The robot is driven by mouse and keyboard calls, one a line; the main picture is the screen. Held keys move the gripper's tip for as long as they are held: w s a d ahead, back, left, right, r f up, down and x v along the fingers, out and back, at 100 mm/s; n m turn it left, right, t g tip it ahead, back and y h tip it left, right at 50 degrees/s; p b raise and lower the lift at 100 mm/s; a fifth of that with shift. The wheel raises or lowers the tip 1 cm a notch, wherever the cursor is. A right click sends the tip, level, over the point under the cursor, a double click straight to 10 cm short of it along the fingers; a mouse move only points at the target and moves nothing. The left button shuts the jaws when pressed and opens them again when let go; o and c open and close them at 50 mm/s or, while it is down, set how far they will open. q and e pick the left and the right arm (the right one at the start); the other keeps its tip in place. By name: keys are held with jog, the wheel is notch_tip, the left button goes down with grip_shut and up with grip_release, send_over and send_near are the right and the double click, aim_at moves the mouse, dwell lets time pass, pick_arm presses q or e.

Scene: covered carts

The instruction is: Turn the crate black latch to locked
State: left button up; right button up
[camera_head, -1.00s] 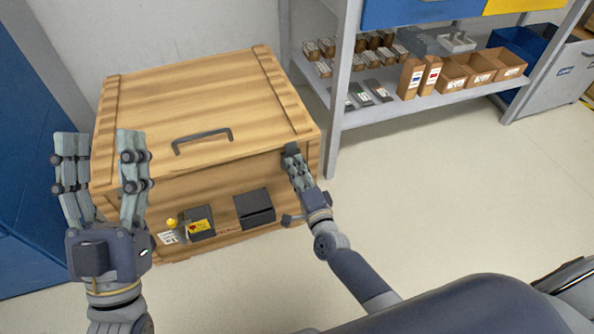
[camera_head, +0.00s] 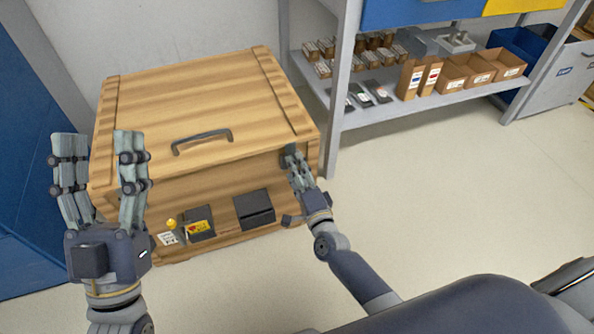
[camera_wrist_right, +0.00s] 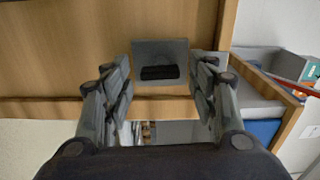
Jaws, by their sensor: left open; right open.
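The wooden crate (camera_head: 200,100) stands at the left with its lid down and a dark handle on top. In the right wrist view, the black latch (camera_wrist_right: 160,72) is a short bar lying level on a grey plate (camera_wrist_right: 160,48) on the crate's front. My right gripper (camera_head: 297,168) is at the front right of the crate. In its wrist view the right gripper (camera_wrist_right: 163,85) is open, with a finger on each side of the latch and clear of it. My left gripper (camera_head: 98,145) is open and empty, in front of the crate's left side.
The crate's front also bears a dark box (camera_head: 254,208) and a panel with a yellow label (camera_head: 200,224). A grey shelf (camera_head: 420,105) with cartons stands behind right. A blue panel (camera_head: 35,180) is at the left. The floor to the right is clear.

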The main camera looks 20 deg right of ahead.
jog(key=s, duration=1.2)
jog(key=shift+d, duration=0.2)
